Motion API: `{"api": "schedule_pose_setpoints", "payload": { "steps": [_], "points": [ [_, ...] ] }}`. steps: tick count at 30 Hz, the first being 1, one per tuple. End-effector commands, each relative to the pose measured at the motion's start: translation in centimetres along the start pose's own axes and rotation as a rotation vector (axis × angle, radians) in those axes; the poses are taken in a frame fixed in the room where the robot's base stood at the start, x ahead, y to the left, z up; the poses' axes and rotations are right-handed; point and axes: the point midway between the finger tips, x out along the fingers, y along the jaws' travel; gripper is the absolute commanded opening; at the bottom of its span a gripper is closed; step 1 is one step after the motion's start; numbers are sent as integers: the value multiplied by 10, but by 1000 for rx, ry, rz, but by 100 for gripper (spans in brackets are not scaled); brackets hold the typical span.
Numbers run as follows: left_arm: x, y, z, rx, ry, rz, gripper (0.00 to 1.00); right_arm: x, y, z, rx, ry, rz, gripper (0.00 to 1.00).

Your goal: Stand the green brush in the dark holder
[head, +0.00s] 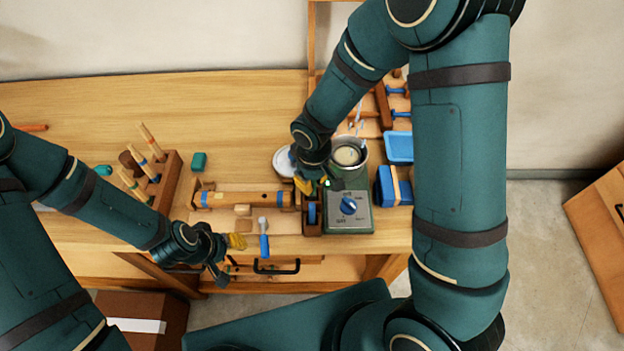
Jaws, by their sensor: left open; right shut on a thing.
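My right gripper (308,186) is above the bench beside the grey-green device with a blue knob. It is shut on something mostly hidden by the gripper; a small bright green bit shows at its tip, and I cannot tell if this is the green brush. My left gripper (228,256) is open and empty at the bench's front edge. A dark brown block holder (168,184) at the left holds several wooden-handled sticks upright or leaning, one with a green band (133,187).
A wooden roller with blue bands (243,200) lies in a cradle mid-bench. A blue-handled tool (264,243) lies in front. The device with a blue knob (347,219), a round pot (348,153) and a blue tray (399,147) are at right.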

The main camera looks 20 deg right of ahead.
Motion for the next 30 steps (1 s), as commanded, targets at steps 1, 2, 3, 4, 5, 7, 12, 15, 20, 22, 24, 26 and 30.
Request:
{"api": "schedule_pose_setpoints", "payload": {
  "steps": [1,2,3,4,5,7,12,15,20,22,24,26,30],
  "points": [
    [2,-1,0,0,0,0,47,2,0,0,0,0,0,0],
    [2,-1,0,0,0,0,47,2,0,0,0,0,0,0],
    [3,-1,0,0,0,0,47,3,0,0,0,0,0,0],
    [3,-1,0,0,0,0,47,3,0,0,0,0,0,0],
    [4,-2,0,0,0,0,47,4,0,0,0,0,0,0],
    [5,-2,1,0,0,0,47,5,0,0,0,0,0,0],
    [4,-2,1,0,0,0,47,4,0,0,0,0,0,44],
    [4,-2,1,0,0,0,47,4,0,0,0,0,0,44],
    [4,-2,1,0,0,0,47,4,0,0,0,0,0,69],
    [4,-2,1,0,0,0,47,4,0,0,0,0,0,69],
    [4,-2,1,0,0,0,47,4,0,0,0,0,0,69],
    [4,-2,1,0,0,0,47,4,0,0,0,0,0,69],
    [3,-1,0,0,0,0,47,2,0,0,0,0,0,69]
  ]
}}
